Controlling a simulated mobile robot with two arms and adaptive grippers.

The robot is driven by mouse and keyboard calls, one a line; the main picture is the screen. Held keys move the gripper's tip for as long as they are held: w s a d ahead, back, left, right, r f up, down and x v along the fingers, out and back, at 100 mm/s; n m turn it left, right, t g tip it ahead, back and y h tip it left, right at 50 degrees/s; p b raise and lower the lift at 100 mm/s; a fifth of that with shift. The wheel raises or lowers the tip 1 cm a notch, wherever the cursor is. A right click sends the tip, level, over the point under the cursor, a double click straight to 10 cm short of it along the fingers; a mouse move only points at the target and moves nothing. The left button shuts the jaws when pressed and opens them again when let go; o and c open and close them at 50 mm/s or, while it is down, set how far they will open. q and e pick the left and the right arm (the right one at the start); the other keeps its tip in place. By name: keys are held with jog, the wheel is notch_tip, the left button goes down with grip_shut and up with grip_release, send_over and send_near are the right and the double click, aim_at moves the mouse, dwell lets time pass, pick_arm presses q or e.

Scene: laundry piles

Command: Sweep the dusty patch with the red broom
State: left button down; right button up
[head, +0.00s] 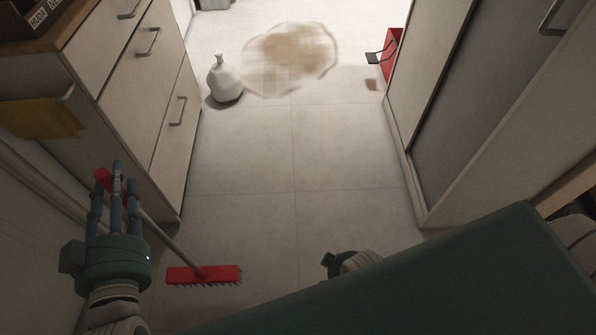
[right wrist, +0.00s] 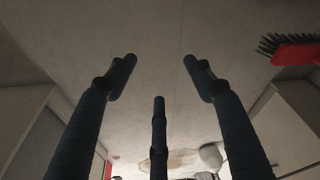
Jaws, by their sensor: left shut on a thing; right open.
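The red broom (head: 205,274) has its bristled head low over or on the floor at the lower left of the head view. Its grey handle rises up-left to a red end inside my left gripper (head: 117,180), which is shut on it. The broom head also shows at the right edge of the right wrist view (right wrist: 296,52). The dusty patch (head: 291,57) is a brown smear on the floor at the far end of the passage. My right gripper (right wrist: 160,80) is open and empty in the right wrist view.
A red dustpan-like object (head: 390,58) is at the right cabinet. Drawers (head: 150,100) with a yellow cloth (head: 40,118) line the left. The tiled floor between is clear.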

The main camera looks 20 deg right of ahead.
aim_at(107, 179)
pick_arm(q)
notch_tip(107, 179, up, 3)
jog(key=p, duration=0.3)
jog(key=shift+r+p, duration=0.9)
jog(key=shift+p, duration=0.15)
jog(key=shift+r, duration=0.15)
pick_arm(e)
jog(key=s+d+f+g, duration=0.1)
jog(key=s+d+f, duration=0.1)
jog(key=s+f, duration=1.1)
pick_arm(q)
notch_tip(107, 179, up, 4)
jog(key=p, duration=0.4)
jog(key=shift+f, duration=0.25)
pick_arm(e)
jog(key=s+d, duration=0.1)
jog(key=s, duration=0.7)
pick_arm(q)
notch_tip(107, 179, up, 11)
jog(key=p, duration=1.2)
jog(key=shift+f, duration=0.2)
pick_arm(e)
notch_tip(107, 179, up, 12)
jog(key=w, duration=0.1)
jog(key=shift+w+d+r+g, duration=0.15)
jog(key=shift+w+g, duration=0.05)
jog(key=shift+g, duration=0.1)
